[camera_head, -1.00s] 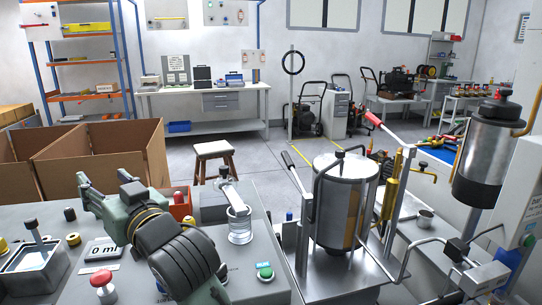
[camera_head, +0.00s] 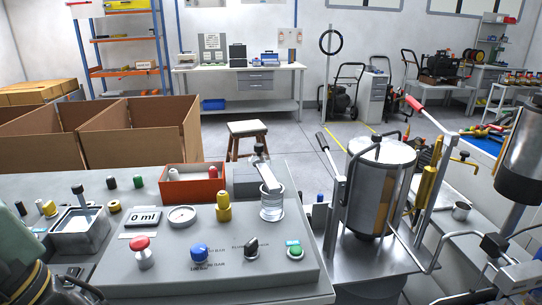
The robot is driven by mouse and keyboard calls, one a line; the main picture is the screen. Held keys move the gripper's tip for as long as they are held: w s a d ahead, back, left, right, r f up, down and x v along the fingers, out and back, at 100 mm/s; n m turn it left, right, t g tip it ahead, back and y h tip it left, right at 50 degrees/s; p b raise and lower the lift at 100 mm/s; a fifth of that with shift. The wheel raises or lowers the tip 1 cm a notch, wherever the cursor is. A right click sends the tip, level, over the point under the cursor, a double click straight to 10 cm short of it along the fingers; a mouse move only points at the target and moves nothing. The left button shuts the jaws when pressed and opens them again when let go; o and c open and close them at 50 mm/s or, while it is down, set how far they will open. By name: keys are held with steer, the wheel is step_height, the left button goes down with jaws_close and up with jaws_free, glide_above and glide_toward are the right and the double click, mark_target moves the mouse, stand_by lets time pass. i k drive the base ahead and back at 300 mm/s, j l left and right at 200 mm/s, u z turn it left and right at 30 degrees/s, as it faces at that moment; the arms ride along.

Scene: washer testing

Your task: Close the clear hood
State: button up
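I cannot tell for sure which part is the clear hood. A tilted, see-through piece (camera_head: 268,176) with a dark knob at its top stands on the back right of the grey control panel (camera_head: 215,240). It leans up from above a clear ribbed cylinder (camera_head: 271,206); whether the two are joined is unclear. A big metal vessel (camera_head: 372,190) with a lever stands to the right. My gripper's fingers are out of view; only green and black parts of my arm show at the lower left edge, away from the clear piece.
On the panel are a red button (camera_head: 142,252), a blue knob (camera_head: 199,253), a green button (camera_head: 295,250) and a "0 ml" display (camera_head: 145,218). A red tray (camera_head: 193,186) sits behind. A metal basin (camera_head: 79,230) is at left. Cardboard boxes (camera_head: 140,132) and a stool (camera_head: 248,133) stand beyond.

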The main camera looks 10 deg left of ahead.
mark_target(273, 185)
steer(key=i+l, duration=0.1)
steer(key=l, duration=0.65)
steer(key=i+l, duration=0.15)
steer(key=l, duration=0.2)
steer(key=i, duration=0.5)
steer(key=j+u, duration=0.05)
